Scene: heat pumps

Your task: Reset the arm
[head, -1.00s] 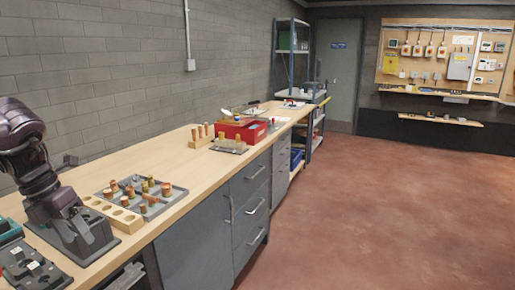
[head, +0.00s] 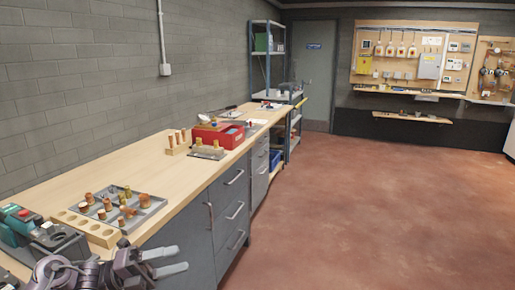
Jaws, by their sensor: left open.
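My left gripper (head: 172,259) is at the bottom of the head view, with its dark purple arm coming in from the lower left. Its two light grey fingers point right and stand apart, with nothing between them. It is in front of the wooden workbench's edge, before the grey cabinet doors, and is not seen touching anything. My right gripper is not in view.
On the workbench (head: 110,173) are a grey tray (head: 152,206) of copper fittings, a wooden block with holes (head: 88,228), a teal and black tool (head: 20,222) and a red box (head: 219,135). The floor (head: 370,200) to the right is clear.

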